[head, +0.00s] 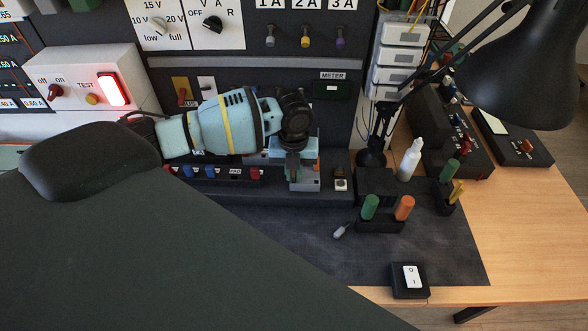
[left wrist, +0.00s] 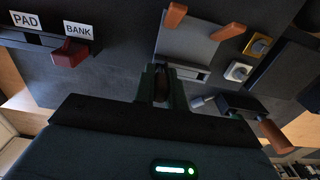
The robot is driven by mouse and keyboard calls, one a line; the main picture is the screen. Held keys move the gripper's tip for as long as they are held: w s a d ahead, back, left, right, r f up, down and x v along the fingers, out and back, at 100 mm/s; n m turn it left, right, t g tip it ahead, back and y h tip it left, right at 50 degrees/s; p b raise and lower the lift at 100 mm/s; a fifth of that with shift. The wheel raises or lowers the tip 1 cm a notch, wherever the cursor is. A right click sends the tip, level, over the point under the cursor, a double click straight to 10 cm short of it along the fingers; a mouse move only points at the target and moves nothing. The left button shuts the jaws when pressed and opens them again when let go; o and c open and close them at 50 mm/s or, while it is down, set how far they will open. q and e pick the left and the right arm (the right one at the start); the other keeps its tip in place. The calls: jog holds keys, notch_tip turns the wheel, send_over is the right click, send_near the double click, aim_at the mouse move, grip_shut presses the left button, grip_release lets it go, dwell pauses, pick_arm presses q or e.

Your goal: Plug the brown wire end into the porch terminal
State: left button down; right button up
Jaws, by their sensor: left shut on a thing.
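My left gripper (head: 293,172) points down over a grey block (head: 304,184) with orange levers at the foot of the wall panel. In the left wrist view the fingers of my left gripper (left wrist: 163,86) are shut on a small dark brown piece, the brown wire end (left wrist: 162,82). It is mostly hidden between the fingers. The grey block (left wrist: 186,45) lies just beyond, with two orange levers and a slotted front edge close to the fingertips. I cannot tell whether the wire end touches it. No porch label is readable. My right gripper is not in view.
White (left wrist: 238,71) and yellow (left wrist: 259,45) pieces sit right of the block. A holder with green and orange handles (head: 380,225), a white bottle (head: 409,160) and a black lamp (head: 530,65) stand right. The dark mat's front is mostly clear.

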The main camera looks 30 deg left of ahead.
pick_arm(q)
jog(key=shift+f, duration=0.45)
jog(key=c, duration=1.4)
grip_release()
jog(key=shift+o, duration=0.2)
jog(key=shift+r, duration=0.15)
jog(key=shift+r, duration=0.3)
notch_tip(320, 180, up, 6)
jog(key=shift+r, duration=0.55)
